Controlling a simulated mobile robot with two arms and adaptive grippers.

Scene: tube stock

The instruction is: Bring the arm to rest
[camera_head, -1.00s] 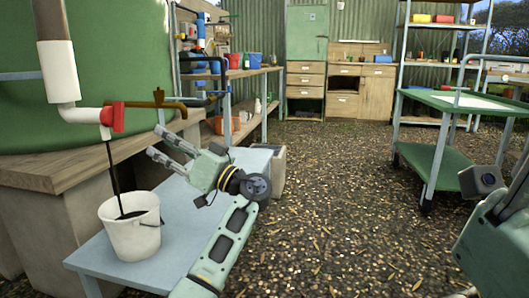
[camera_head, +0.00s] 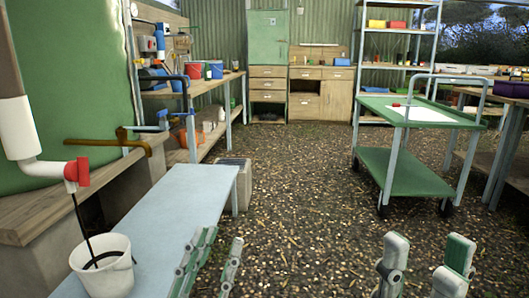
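My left gripper (camera_head: 221,240) shows at the bottom, left of centre, at the right edge of the blue-grey bench. Its fingers point up and away, parted and empty. My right gripper (camera_head: 428,250) shows at the bottom right over the gravel, its two fingers wide apart with nothing between them. The arms behind both grippers are out of the frame. A white bucket (camera_head: 118,279) stands on the near left end of the bench, apart from my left gripper. A red-handled tap (camera_head: 78,173) sits above it, with a thin dark line running down into the bucket.
The blue-grey bench (camera_head: 175,203) runs along the left, beside the green tank (camera_head: 65,75). A green trolley (camera_head: 400,173) on wheels stands at the right. A wooden cabinet (camera_head: 318,110) and shelves line the back. Gravel floor (camera_head: 290,190) is clear in the middle.

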